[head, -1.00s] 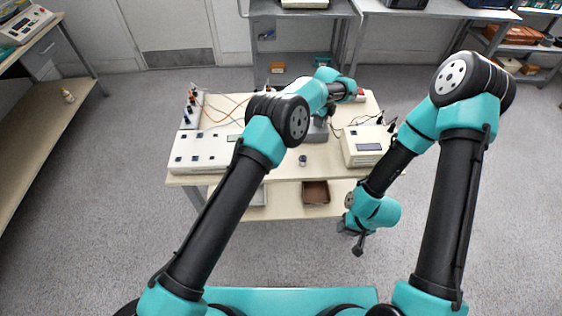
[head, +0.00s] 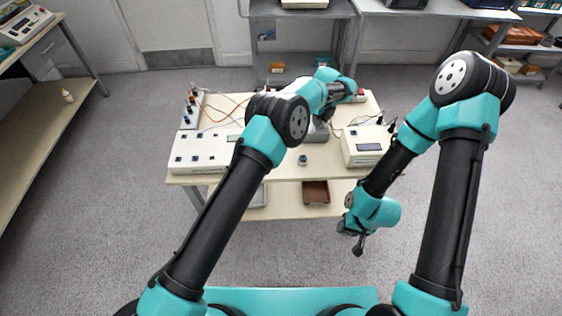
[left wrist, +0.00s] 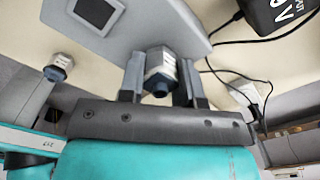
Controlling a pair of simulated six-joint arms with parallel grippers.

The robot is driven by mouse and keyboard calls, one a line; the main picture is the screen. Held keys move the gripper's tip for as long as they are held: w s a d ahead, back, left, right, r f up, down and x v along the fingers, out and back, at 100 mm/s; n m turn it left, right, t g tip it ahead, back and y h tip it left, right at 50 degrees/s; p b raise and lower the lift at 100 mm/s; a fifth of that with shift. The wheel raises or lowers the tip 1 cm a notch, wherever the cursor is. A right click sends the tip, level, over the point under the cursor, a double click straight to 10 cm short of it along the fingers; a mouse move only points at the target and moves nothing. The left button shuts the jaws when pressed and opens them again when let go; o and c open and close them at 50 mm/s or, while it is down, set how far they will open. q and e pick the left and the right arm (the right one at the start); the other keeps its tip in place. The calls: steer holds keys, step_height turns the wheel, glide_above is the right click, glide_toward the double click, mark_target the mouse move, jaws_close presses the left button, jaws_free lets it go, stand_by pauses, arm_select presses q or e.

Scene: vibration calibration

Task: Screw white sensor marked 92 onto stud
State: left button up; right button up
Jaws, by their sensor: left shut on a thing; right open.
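In the left wrist view a white and blue-grey hexagonal sensor (left wrist: 160,68) sits between the two fingers of my left gripper (left wrist: 159,78), which is shut on it. Its marking is not readable. In the head view my left gripper (head: 321,113) is over the grey device (head: 318,134), partly hidden by my arm. My right gripper (head: 357,243) is open and empty, in front of the table's right side.
Another small sensor (head: 303,160) stands near the table's front edge; a similar one shows in the left wrist view (left wrist: 62,66). A white box with a display (head: 365,146) is at right, a switch panel (head: 200,152) at left. Cables cross the back. A brown tray (head: 315,192) is below.

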arm_select(q)
steer(key=shift+r, duration=0.2)
steer(key=m, duration=0.4)
steer(key=o, duration=1.1)
steer(key=shift+f, duration=0.1)
steer(key=shift+c, duration=0.3)
steer(key=shift+n, duration=0.3)
steer(key=n, duration=0.3)
steer(key=shift+n, duration=0.3)
steer(key=shift+n, duration=1.9)
